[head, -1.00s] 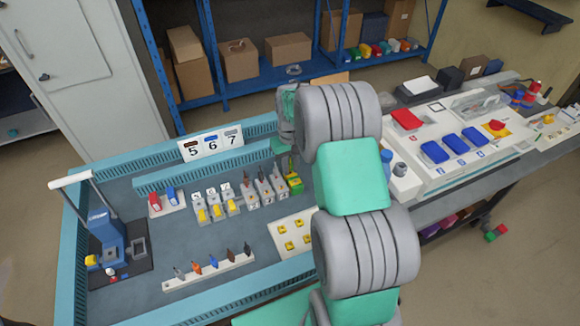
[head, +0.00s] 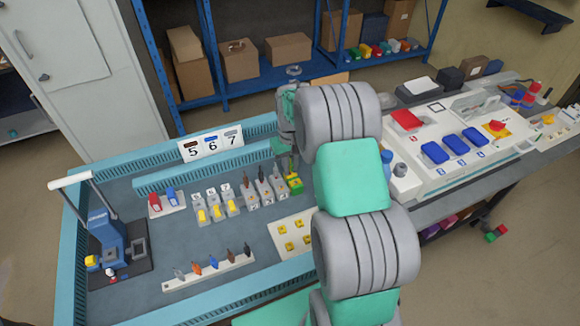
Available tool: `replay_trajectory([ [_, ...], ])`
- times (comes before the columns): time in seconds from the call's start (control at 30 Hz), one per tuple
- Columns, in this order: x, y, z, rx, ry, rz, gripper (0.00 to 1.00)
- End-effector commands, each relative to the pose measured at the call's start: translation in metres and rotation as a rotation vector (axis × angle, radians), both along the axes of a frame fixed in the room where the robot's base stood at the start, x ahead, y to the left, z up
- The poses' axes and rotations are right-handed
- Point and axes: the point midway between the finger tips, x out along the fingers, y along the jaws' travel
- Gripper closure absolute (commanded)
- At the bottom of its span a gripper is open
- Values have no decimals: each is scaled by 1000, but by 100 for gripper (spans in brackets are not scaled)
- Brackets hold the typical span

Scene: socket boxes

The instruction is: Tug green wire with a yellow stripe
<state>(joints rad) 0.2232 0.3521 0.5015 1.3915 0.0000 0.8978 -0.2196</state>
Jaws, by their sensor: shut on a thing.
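A green and yellow terminal block (head: 295,184) stands at the right end of the row of terminal blocks on the work table. A thin green wire (head: 292,165) rises from its top; its yellow stripe is too small to make out. My gripper (head: 290,158) is above this block, pointing down, and is shut on the green wire. The fingertips are small, and my arm hides part of the area to their right.
Grey blocks with dark and orange-brown wires (head: 264,190) stand close on the left. Grey blocks with yellow parts (head: 215,208) are further left. A white tray with yellow pieces (head: 280,230) lies in front. A slotted blue rail (head: 205,172) runs behind the blocks.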

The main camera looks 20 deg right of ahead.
Motion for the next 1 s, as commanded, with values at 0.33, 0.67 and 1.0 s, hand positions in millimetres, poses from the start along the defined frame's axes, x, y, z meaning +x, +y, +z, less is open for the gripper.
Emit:
replay_trajectory([
  [0.33, 1, 0, 3, -1, -3, 0, 100],
  [0.67, 1, 0, -1, -1, -4, 0, 100],
  [1.0, 1, 0, -1, -1, -3, 0, 74],
])
